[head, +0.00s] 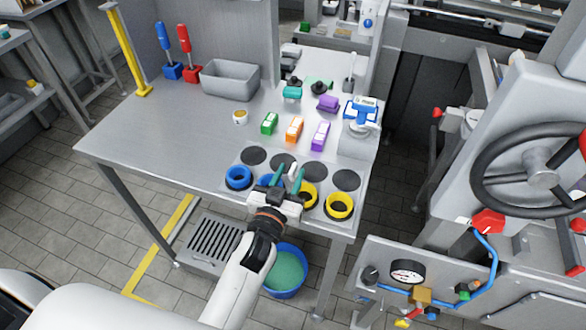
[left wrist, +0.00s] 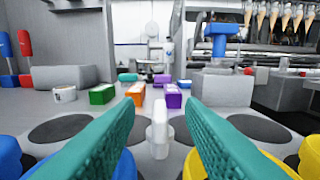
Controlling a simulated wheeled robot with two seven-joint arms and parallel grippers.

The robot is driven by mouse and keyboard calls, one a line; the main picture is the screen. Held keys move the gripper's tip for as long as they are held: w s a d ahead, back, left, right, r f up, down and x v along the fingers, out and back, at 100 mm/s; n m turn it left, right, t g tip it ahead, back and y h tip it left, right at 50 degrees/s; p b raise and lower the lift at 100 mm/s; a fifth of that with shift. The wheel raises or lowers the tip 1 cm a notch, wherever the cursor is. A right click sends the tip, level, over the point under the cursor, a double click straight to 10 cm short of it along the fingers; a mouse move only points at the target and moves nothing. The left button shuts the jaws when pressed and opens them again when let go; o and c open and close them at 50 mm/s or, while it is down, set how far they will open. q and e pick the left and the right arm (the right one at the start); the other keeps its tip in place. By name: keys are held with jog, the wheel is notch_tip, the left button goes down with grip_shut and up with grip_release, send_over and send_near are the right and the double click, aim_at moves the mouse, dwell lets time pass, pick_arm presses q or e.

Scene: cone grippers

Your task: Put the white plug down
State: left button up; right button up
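A small white plug (head: 292,173) stands upright on the work table, between the black discs. It also shows in the left wrist view (left wrist: 159,129), between the teal fingers with a visible gap on each side. My left gripper (head: 288,178) is open, low over the front of the table, with its fingers either side of the plug's line; it fills the lower part of the left wrist view (left wrist: 159,110). I cannot tell how far the fingertips reach past the plug. My right gripper is not in view.
Blue rings (head: 238,177) and yellow rings (head: 339,206) lie close on both sides of the left gripper. Green (head: 269,124), orange (head: 294,130) and purple (head: 320,136) blocks stand behind. A grey bin (head: 230,80) is at the back. The table's left part is clear.

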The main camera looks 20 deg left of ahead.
pick_arm(q)
grip_shut()
dwell(0.3)
